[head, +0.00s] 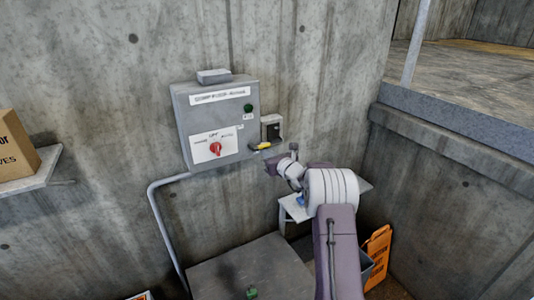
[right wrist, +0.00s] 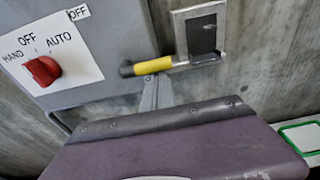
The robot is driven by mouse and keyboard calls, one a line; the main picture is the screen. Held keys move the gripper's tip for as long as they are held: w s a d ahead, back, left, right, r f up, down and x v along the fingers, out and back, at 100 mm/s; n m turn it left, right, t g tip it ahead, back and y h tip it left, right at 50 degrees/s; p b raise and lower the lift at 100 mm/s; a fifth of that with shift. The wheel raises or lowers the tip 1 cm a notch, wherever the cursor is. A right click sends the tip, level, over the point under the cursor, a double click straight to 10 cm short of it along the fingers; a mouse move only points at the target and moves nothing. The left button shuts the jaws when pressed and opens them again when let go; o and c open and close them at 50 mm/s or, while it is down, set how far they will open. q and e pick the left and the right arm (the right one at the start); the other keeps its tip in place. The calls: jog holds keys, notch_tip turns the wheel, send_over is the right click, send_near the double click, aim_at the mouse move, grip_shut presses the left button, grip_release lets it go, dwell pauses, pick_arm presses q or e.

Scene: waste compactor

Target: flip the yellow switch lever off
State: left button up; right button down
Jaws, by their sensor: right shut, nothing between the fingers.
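The yellow switch lever (head: 262,146) sticks out at the lower part of a small grey switch box (head: 272,122) on the wall. In the right wrist view the lever (right wrist: 153,67) has a yellow sleeve and a dark tip. It lies nearly level, pointing left from the switch box (right wrist: 205,12). My right gripper (head: 274,163) is shut and empty, just below the lever in the head view. In the right wrist view its narrow tip shows close under the yellow sleeve; I cannot tell whether they touch. My left gripper is out of view.
A grey control cabinet (head: 187,118) with a red rotary knob (head: 215,149) adjoins the lever on the left. A small white table (head: 354,187) stands under my right arm. An orange sign (head: 377,255) is at lower right. A shelf with a carton (head: 18,152) is at left.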

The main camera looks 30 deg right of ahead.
jog(key=r+n+b, duration=0.2)
jog(key=n+b, duration=0.2)
jog(key=b, duration=0.2)
jog(key=a+r+n+h+b, duration=0.1)
jog(key=n+b, duration=0.3)
jog(key=b, duration=0.3)
jog(key=r+n+t+h+b, duration=0.1)
jog(key=r+n+b, duration=0.1)
jog(key=n+b, duration=0.2)
jog(key=shift+a+r+n+b, duration=0.15)
jog(key=shift+r+n+b, duration=0.2)
jog(key=shift+b, duration=1.1)
jog(key=shift+s+a+r+n+t+b, duration=0.15)
jog(key=shift+a+r+n+b, duration=0.2)
jog(key=shift+n+b, duration=0.55)
jog(key=shift+w+a+r+n+t+b, duration=0.15)
jog(key=shift+a+n+b, duration=0.35)
jog(key=shift+n, duration=0.65)
jog(key=shift+s+r, duration=0.1)
